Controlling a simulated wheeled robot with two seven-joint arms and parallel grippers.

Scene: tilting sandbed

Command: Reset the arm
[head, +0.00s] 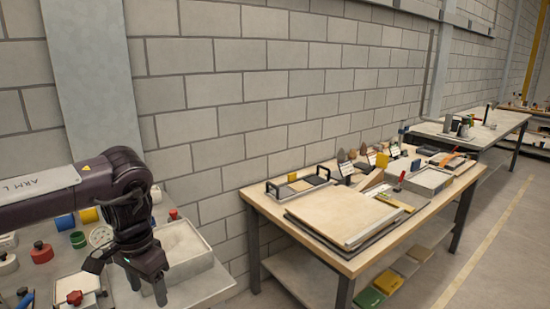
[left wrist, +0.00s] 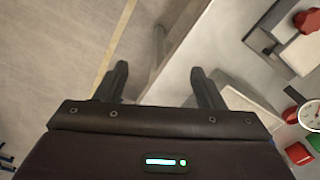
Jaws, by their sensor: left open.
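My left arm comes in from the left in the head view, with its wrist bent down. My left gripper (head: 146,287) hangs at the lower left, in front of a pale tray. In the left wrist view the two dark fingers of the left gripper (left wrist: 160,82) stand wide apart with nothing between them. Beyond them are the floor and the edge of a table. My right gripper does not show in either view.
A bench at the lower left holds a sand-filled tray (head: 185,240), a red-knobbed part (head: 41,253) and a blue cylinder (head: 65,222). A wooden table (head: 258,203) with boards and tools stands at the middle right. A block wall rises behind; floor is clear at right.

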